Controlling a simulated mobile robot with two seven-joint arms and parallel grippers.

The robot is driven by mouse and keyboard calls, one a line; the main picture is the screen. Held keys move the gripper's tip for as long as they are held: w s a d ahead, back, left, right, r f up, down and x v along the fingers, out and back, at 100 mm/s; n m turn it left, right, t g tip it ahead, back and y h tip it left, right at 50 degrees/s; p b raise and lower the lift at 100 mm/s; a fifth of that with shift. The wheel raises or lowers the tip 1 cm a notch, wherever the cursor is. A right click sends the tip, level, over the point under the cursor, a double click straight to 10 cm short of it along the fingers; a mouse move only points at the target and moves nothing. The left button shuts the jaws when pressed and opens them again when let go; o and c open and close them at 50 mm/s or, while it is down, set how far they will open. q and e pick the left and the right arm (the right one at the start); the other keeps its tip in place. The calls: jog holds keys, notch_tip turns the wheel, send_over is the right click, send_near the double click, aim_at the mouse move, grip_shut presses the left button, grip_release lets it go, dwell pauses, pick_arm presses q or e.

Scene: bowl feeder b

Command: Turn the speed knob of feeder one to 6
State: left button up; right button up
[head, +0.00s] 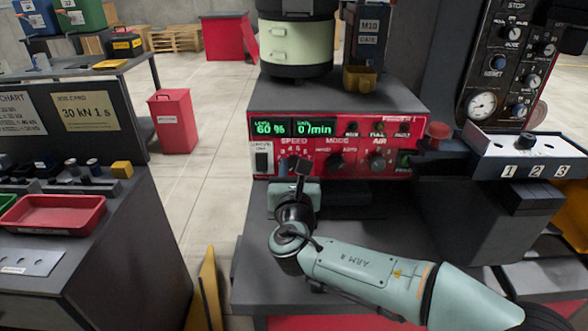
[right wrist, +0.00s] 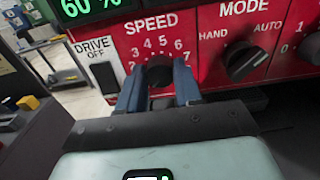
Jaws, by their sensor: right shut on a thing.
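The red feeder panel (head: 340,133) has a dark speed knob (right wrist: 158,72) at its lower left, under the label SPEED. In the right wrist view the dial numbers 3 to 7 show in an arc around the knob. My right gripper (right wrist: 158,84) is shut on the speed knob, with one blue finger on each side. In the head view the gripper (head: 300,170) covers most of the knob. I cannot tell which number the knob points at. My left gripper is not in view.
The mode knob (right wrist: 243,60) is close to the right of the speed knob, and a drive switch (right wrist: 104,77) marked OFF is to its left. The air knob (head: 377,160) is further right. The displays (head: 290,128) read 60 % and 0/min. A dark ledge lies below the panel.

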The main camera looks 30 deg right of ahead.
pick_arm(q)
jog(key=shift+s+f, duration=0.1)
pick_arm(e)
jog(key=m+b, duration=0.1)
jog(key=m, duration=0.9)
jog(key=m+b, duration=0.1)
jog(key=m, duration=0.9)
jog(key=m+b, duration=0.1)
jog(key=m, duration=0.9)
jog(key=shift+f, duration=0.4)
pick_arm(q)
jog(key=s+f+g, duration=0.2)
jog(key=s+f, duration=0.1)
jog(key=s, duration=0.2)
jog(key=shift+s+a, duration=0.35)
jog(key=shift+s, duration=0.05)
pick_arm(e)
jog(key=m, duration=0.5)
jog(key=shift+m, duration=0.3)
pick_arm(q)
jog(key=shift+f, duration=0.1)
pick_arm(e)
jog(key=shift+m, duration=0.3)
